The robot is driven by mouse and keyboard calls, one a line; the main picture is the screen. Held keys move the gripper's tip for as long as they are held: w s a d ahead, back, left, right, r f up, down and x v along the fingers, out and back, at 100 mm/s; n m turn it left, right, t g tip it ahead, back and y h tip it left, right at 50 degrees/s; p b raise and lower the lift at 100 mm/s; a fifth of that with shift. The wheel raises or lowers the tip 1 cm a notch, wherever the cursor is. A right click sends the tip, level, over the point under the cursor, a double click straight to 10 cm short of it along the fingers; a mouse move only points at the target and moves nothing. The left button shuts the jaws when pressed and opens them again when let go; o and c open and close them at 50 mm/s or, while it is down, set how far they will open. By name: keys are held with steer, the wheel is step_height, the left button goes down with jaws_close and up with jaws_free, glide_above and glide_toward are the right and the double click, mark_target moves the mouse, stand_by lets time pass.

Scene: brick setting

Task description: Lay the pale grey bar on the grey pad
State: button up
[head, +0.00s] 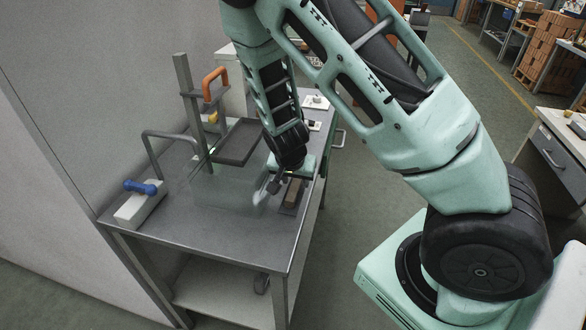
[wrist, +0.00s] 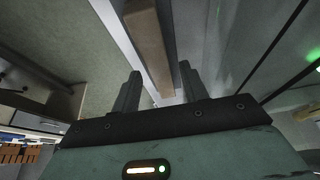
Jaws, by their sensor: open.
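My gripper (head: 277,186) is open, pointing down near the right edge of the steel table. A brownish-grey bar (head: 294,191) stands out beside the fingers, partly hidden by them. In the wrist view the bar (wrist: 150,45) lies lengthwise in the gap between the two separated fingers (wrist: 160,84); contact cannot be told. A dark grey flat patch (head: 287,211) shows at the bar's near end; I cannot tell whether it is the pad. The only clearly pale bar-shaped thing is a whitish block (head: 139,207) with a blue handle, at the table's left.
A clear box (head: 225,187) stands left of my gripper. A bent grey tube (head: 152,150) stands at the left. The table's front (head: 215,245) is clear.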

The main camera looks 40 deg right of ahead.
steer(key=p+v, duration=0.2)
steer(key=v, duration=0.9)
steer(key=s+a+r+n+g+y, duration=0.3)
steer(key=s+a+n, duration=0.35)
steer(key=a, duration=0.65)
steer(key=s+a+r+n, duration=0.4)
steer(key=s+n, duration=0.2)
steer(key=s, duration=0.1)
steer(key=s+a+r+n+y, duration=0.1)
steer(key=s+a+r+n, duration=0.2)
steer(key=s, duration=0.5)
steer(key=r+n, duration=0.1)
steer(key=n, duration=0.1)
steer(key=shift+a+n, duration=0.35)
